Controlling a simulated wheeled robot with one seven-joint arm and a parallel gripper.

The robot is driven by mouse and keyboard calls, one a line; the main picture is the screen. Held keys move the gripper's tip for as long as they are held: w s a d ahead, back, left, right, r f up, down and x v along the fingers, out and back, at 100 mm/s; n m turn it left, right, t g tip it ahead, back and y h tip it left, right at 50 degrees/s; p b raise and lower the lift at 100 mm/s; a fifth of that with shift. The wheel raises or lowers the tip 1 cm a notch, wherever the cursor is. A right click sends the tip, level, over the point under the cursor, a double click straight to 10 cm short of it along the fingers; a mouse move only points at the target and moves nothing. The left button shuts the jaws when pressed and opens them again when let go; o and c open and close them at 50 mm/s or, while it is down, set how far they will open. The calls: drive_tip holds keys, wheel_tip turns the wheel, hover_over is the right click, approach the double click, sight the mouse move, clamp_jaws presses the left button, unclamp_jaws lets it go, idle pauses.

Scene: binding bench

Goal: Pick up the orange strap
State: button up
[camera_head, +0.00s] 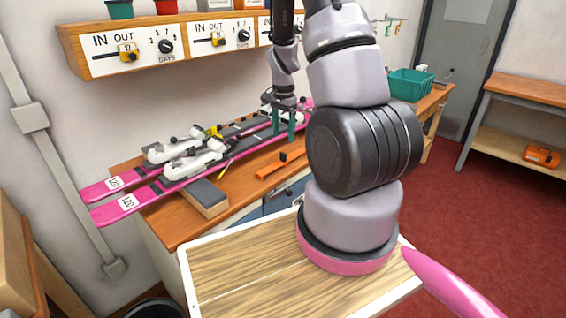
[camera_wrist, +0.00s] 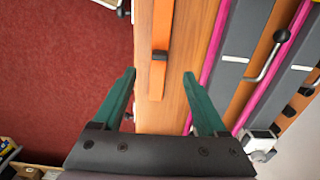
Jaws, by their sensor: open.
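The orange strap (camera_head: 270,170) lies flat on the wooden bench in front of the pink skis, with a black buckle on it. In the wrist view the strap (camera_wrist: 161,20) runs up the picture from between my fingertips, its black buckle ahead of them. My gripper (camera_head: 284,130) points down over the bench near the skis. Its two teal fingers are apart and hold nothing, as the wrist view also shows (camera_wrist: 160,74). The gripper is apart from the strap in the head view.
Two pink skis (camera_head: 128,201) with white bindings lie along the back of the bench (camera_head: 178,226). A grey-topped block (camera_head: 205,197) stands left of the strap. A teal basket (camera_head: 410,83) is farther right. A shelf with dials (camera_head: 180,45) hangs above the skis.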

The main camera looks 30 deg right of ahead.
sight(283, 161)
wheel_tip(283, 161, down, 10)
drive_tip(key=shift+s+a+r, duration=0.1)
drive_tip(key=shift+r, duration=0.05)
idle(0.3)
clamp_jaws()
